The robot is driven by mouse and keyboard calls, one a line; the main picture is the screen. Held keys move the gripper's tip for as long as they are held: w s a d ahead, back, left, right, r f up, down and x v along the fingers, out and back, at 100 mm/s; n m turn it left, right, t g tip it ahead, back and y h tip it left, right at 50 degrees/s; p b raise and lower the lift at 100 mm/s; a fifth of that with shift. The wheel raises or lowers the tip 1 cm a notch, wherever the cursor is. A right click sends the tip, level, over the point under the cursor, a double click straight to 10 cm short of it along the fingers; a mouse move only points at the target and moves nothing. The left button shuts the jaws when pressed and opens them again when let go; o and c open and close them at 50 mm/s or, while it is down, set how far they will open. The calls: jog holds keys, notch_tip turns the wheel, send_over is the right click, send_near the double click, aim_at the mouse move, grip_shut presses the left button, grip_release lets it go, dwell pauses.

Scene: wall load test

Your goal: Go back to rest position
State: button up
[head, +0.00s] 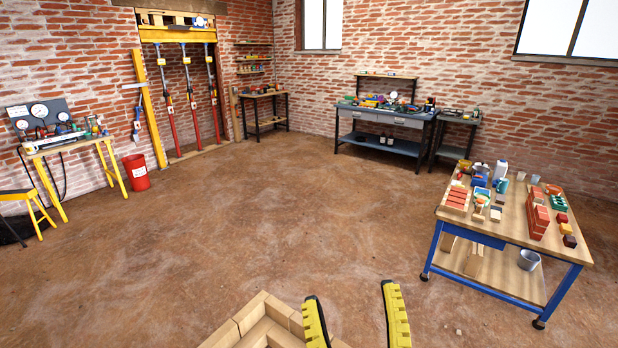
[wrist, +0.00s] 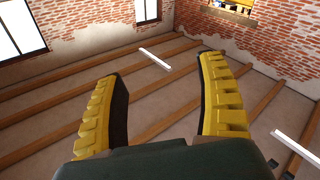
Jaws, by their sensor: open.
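My gripper (head: 357,312) shows at the bottom edge of the head view, its two yellow and black fingers spread apart with nothing between them. In the wrist view the open gripper (wrist: 163,95) points up toward the beamed ceiling and the upper brick walls, and its fingers touch nothing. The rest of the arm is out of the head view.
Pale wooden blocks (head: 262,322) lie just left of my gripper. A blue-legged workbench (head: 510,221) with bricks and tools stands at right. A yellow load frame (head: 178,33), a red bucket (head: 136,172) and a gauge table (head: 75,143) stand at left. The middle floor is clear.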

jog(key=s+d+r+m+t+p, duration=0.1)
jog(key=s+r+m+t+p, duration=0.1)
jog(key=r+p, duration=1.75)
jog(key=s+r+m+t+p, duration=0.1)
jog(key=s+r+m+p, duration=0.1)
jog(key=r+p, duration=1.8)
notch_tip(320, 180, down, 42)
jog(key=b, duration=4.8)
jog(key=shift+f+h+b, duration=0.15)
jog(key=shift+h+b, duration=0.15)
jog(key=shift+h, duration=0.1)
notch_tip(320, 180, up, 45)
jog(key=p, duration=4.5)
jog(key=shift+d, duration=0.1)
